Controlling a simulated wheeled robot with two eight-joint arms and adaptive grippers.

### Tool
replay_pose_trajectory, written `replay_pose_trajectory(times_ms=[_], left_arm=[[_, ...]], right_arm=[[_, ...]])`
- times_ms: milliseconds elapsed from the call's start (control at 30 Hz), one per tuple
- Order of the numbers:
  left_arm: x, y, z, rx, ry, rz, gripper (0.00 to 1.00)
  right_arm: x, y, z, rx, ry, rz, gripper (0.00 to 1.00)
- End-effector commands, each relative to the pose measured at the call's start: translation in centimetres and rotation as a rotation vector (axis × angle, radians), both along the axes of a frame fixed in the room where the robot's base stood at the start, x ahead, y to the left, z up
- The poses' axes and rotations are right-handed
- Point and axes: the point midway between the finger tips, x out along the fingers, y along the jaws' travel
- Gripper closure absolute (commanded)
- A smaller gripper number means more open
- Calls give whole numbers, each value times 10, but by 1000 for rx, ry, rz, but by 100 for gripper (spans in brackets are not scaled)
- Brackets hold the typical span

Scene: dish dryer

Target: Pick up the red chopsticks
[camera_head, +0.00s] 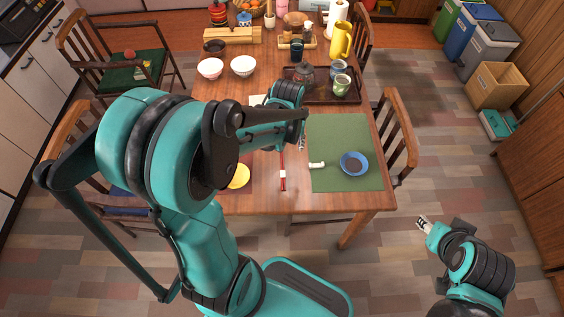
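The red chopsticks (283,178) lie on the wooden table, just left of the green placemat (345,123), and point toward the near edge. A pale band shows on them. My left arm reaches over the table, and my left gripper (301,144) hangs beyond their far end, slightly to the right, near the placemat's left edge. Its fingers are small and partly hidden by the arm, so their opening is unclear. My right gripper (423,223) is off the table at the lower right, away from the chopsticks. Its finger gap is too small to judge.
A white chopstick rest (317,165) and a blue bowl (354,163) are on the placemat. A yellow plate (239,177) is left of the chopsticks. A dark tray (352,95) holds jars beyond. Chairs (398,140) flank the table.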

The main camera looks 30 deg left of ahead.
Motion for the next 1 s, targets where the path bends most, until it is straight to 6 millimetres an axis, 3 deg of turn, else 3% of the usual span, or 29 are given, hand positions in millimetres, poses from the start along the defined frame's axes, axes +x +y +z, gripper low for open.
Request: replay_pose_trajectory(times_ms=[200,367,767,1000], left_arm=[[14,24,-44,-30,119,106,60],[15,31,-63,-39,157,140,60],[14,34,-106,-40,163,145,60],[14,37,-141,-40,161,144,60]], right_arm=[[0,0,17,0,0,0,60],[0,0,20,0,0,0,60],[0,0,0,0,0,0,60],[0,0,-20,0,0,0,60]])
